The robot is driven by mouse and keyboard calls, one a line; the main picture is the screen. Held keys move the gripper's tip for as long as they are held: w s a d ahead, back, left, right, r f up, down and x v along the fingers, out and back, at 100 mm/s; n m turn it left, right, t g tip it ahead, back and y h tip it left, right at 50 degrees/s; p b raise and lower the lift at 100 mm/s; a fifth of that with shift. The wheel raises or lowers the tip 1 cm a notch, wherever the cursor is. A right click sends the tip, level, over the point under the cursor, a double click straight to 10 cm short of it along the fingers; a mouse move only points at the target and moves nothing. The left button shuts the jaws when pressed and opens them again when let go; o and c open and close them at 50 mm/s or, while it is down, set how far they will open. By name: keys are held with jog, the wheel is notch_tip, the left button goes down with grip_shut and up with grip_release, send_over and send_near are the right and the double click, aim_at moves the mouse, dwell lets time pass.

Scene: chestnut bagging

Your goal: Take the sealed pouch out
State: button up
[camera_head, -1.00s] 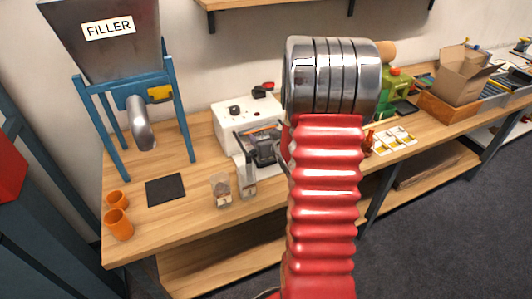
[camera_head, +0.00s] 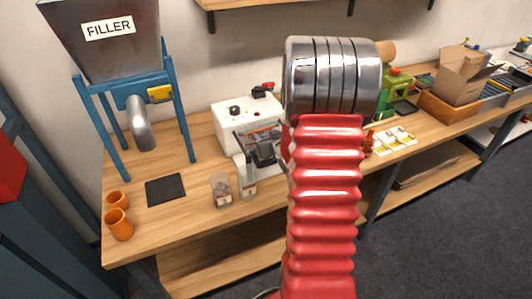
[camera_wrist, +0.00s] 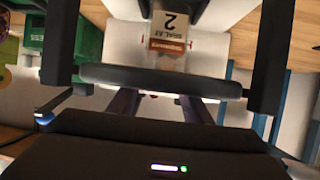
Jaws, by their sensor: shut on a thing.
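The pouch marked 2 (camera_wrist: 168,45) shows in the wrist view, clear with a white label and brown contents. Its lettering is upside down in the picture. It is in line with my gripper, which is shut on it; dark parts hide where the jaws meet it. The white sealer (camera_head: 230,118) stands on the bench in the head view, with dark parts (camera_head: 262,150) at its front. A clear pouch (camera_head: 248,183) with a white label stands upright at the sealer's front. My red arm hides the sealer's right side and my gripper's tips in the head view.
Another labelled pouch (camera_head: 221,190) stands just left of the sealer's front. The blue-legged filler (camera_head: 108,45) stands behind. Small yellow-and-white items (camera_head: 393,140) lie to the right.

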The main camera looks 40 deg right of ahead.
jog(key=shift+c, duration=1.4)
notch_tip(320, 180, up, 10)
jog(key=shift+f, duration=0.2)
jog(key=shift+r, duration=0.25)
